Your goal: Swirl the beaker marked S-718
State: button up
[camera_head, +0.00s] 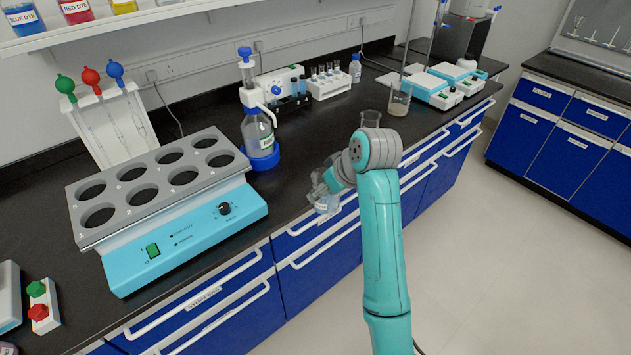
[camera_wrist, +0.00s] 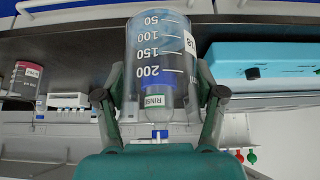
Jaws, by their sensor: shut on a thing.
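My gripper (camera_head: 322,185) is shut on a clear glass beaker (camera_head: 327,204). In the head view the beaker shows just below my gripper, against the bench's front edge and the blue drawers. In the wrist view, which shows the room upside down, the held beaker (camera_wrist: 160,55) sits between my two fingers (camera_wrist: 158,98), with white marks from 50 to 200. A white label at its right side shows only in part, and I cannot read it in full. The bench shows through the glass with a bluish tint; I cannot tell the liquid level.
The turquoise block with numbered wells (camera_head: 190,235) stands left on the black bench. Another beaker (camera_head: 399,103) stands further back. Open floor lies right.

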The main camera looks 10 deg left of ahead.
jog(key=w+a, duration=0.4)
jog(key=shift+w, duration=0.3)
jog(key=shift+d, duration=0.15)
